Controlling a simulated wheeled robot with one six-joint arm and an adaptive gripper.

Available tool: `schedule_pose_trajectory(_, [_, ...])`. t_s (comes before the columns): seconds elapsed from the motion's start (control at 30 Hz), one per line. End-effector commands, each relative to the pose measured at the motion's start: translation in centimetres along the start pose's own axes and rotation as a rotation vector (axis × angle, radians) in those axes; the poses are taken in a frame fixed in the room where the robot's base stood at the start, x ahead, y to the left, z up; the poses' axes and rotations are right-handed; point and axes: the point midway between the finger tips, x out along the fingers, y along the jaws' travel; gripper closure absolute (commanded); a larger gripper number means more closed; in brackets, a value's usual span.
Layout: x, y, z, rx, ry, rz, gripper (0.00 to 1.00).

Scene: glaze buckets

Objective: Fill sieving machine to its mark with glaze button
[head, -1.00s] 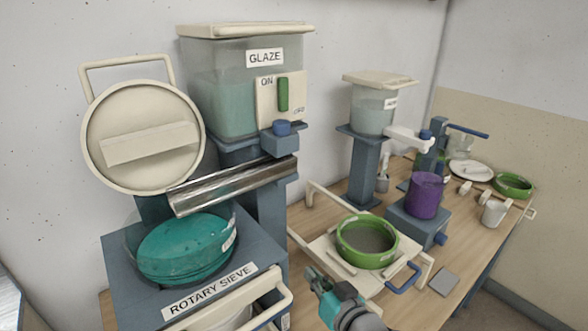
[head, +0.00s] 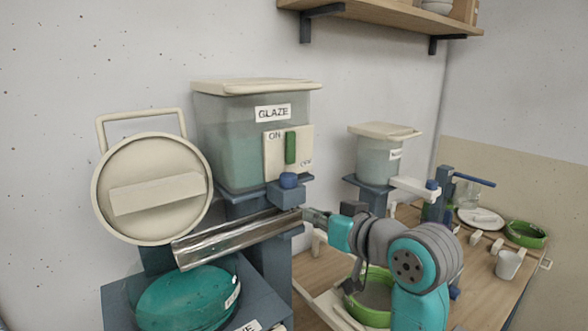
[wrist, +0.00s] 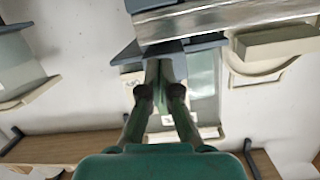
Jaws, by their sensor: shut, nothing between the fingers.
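The glaze tank (head: 225,150) stands at the centre left, with a cream ON/OFF panel and an upright green switch (head: 290,148). Below the panel, a blue button (head: 289,180) sits on top of the outlet block (head: 286,196). A metal chute (head: 225,240) slopes down left from under the block towards the rotary sieve's bowl (head: 190,300), which holds teal liquid. The bowl's fill mark cannot be made out. My gripper (head: 312,215) is shut and empty, just right of and below the block. In the wrist view, the gripper (wrist: 158,88) points towards the tank; the button is hidden.
The round sieve lid (head: 152,188) stands raised behind the bowl. A smaller tank (head: 380,160) stands right of the glaze tank. A green-rimmed sieve (head: 368,310) is partly hidden behind my arm. A wall shelf (head: 385,20) hangs above.

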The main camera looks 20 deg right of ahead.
Motion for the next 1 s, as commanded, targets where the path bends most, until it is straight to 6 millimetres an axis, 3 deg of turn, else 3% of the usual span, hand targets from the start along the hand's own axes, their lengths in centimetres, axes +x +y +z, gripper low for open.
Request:
schedule_pose_trajectory(0.03, [-0.4,-0.2,-1.6,-0.016,0.003,-0.005,1.00])
schedule_pose_trajectory(0.2, [-1.8,-0.9,-5.6,-0.067,-0.009,-0.016,1.00])
schedule_pose_trajectory(0.5, [-4.7,-2.1,-11.3,-0.152,-0.033,-0.018,1.00])
schedule_pose_trajectory(0.7, [-5.8,-2.5,-12.9,-0.180,-0.044,-0.017,1.00])
schedule_pose_trajectory(1.0, [-6.0,-2.6,-13.1,-0.185,-0.048,-0.016,1.00])
